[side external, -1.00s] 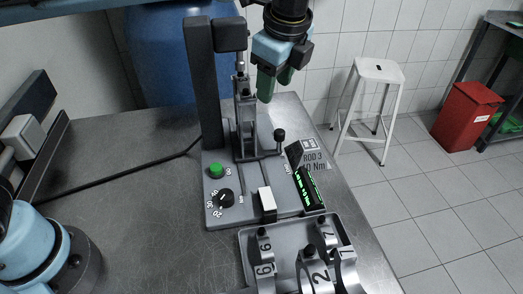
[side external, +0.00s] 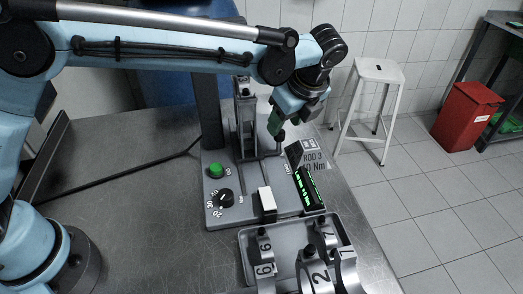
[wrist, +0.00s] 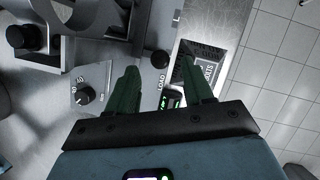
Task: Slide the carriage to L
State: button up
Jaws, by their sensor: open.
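The test machine (side external: 225,210) stands on the bench, with a grey upright carriage (side external: 246,118) in its slotted plate. A black ball knob (side external: 281,136) sits at the carriage's right side. My gripper (side external: 275,128) has green fingers pointing down, right by the knob. In the wrist view the fingers are open (wrist: 157,68), and the knob (wrist: 158,60) shows between their tips, with no visible grip on it. A letter L (wrist: 177,17) is printed on the plate above the knob there, and the word LOAD (wrist: 161,82) below it. Contact and exact height are unclear.
A tray (side external: 242,240) of numbered parts stands before the machine. The bench at left is clear.

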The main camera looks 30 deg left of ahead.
aim_at(281, 133)
jog(key=shift+x, duration=1.8)
grip_shut()
